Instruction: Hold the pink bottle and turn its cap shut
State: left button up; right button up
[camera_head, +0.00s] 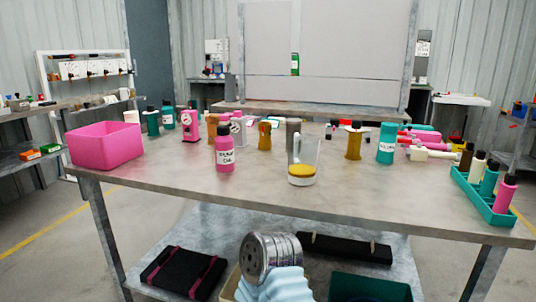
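A pink bottle (225,155) with a white label and a dark cap stands upright on the metal table (190,172), left of the middle. The cap sits at the top of its neck; I cannot tell how tight it is. A second pink bottle (506,192) with a dark cap stands in the teal rack (478,202) at the right edge of the table. Neither of my grippers shows in the head view.
A pink bin (105,143) stands at the table's left. A clear beaker (303,165) with yellow contents stands right of the middle. Several bottles, including a brown one (354,143) and a teal one (386,145), stand behind. The front table area is mostly clear.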

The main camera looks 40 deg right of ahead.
aim_at(222, 130)
jog(key=i+z, duration=0.15)
jog(key=z, duration=0.3)
jog(key=i+j+z, duration=0.15)
jog(key=z, duration=0.3)
jog(key=i+j+z, duration=0.1)
jog(key=z, duration=0.35)
jog(key=i+j+z, duration=0.1)
jog(key=j+z, duration=0.2)
jog(key=z, duration=0.15)
